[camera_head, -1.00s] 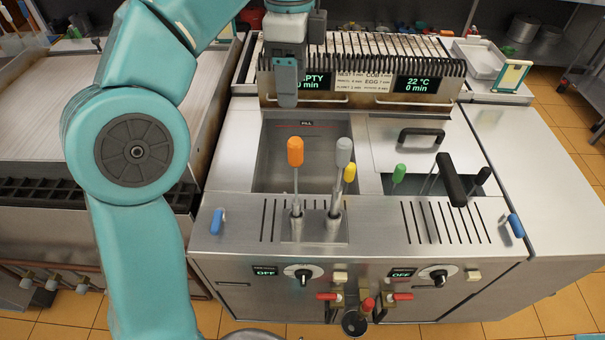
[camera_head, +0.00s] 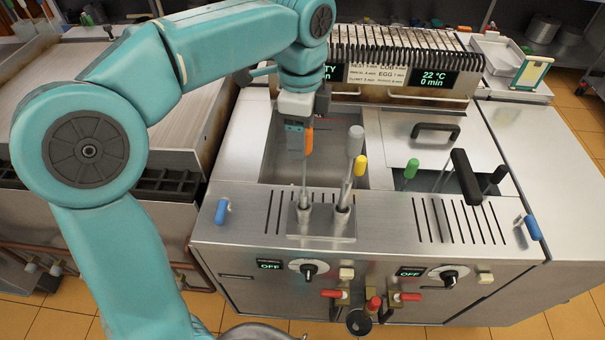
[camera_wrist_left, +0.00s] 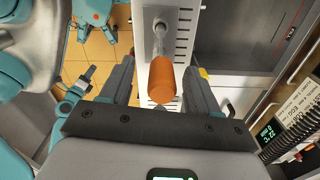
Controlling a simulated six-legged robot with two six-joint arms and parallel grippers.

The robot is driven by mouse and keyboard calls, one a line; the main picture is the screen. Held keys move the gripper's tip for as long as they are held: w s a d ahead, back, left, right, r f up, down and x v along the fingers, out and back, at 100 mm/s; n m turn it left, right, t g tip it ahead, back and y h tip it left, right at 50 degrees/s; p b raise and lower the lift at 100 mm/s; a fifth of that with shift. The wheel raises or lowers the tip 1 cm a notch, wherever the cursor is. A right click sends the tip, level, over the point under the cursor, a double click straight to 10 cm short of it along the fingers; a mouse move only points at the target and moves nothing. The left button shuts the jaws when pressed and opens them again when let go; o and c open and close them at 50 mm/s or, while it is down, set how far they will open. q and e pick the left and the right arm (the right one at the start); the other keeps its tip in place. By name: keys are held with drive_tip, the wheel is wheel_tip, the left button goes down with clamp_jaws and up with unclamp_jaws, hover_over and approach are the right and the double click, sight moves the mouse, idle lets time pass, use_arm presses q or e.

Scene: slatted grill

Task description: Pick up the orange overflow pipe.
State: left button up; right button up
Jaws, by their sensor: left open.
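The overflow pipe with the orange handle (camera_head: 309,141) stands upright in a holder (camera_head: 296,222) at the front of the left basin. My left gripper (camera_head: 299,140) is at the height of the handle and partly covers it in the head view. In the left wrist view the orange handle (camera_wrist_left: 164,80) lies between the two open fingers (camera_wrist_left: 158,84), with a gap on both sides. Contact cannot be made out. My right gripper is not in view.
A grey-handled pipe (camera_head: 354,142) stands close to the right in the same holder. A yellow handle (camera_head: 361,166) and a green handle (camera_head: 411,168) are further right. A black lid handle (camera_head: 436,131) and the slatted grill (camera_head: 410,50) are behind.

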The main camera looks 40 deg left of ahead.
use_arm(q)
drive_tip(key=shift+w+d+f, duration=0.1)
drive_tip(key=shift+w+f, duration=0.05)
drive_tip(key=shift+f, duration=0.35)
drive_tip(key=shift+w+d+f, duration=0.1)
drive_tip(key=shift+w+f, duration=0.05)
drive_tip(key=shift+f, duration=0.35)
drive_tip(key=shift+s, duration=0.1)
drive_tip(key=shift+s+a+r, duration=0.1)
drive_tip(key=shift+a, duration=0.05)
drive_tip(key=shift+c, duration=1.2)
drive_tip(key=c, duration=0.5)
clamp_jaws()
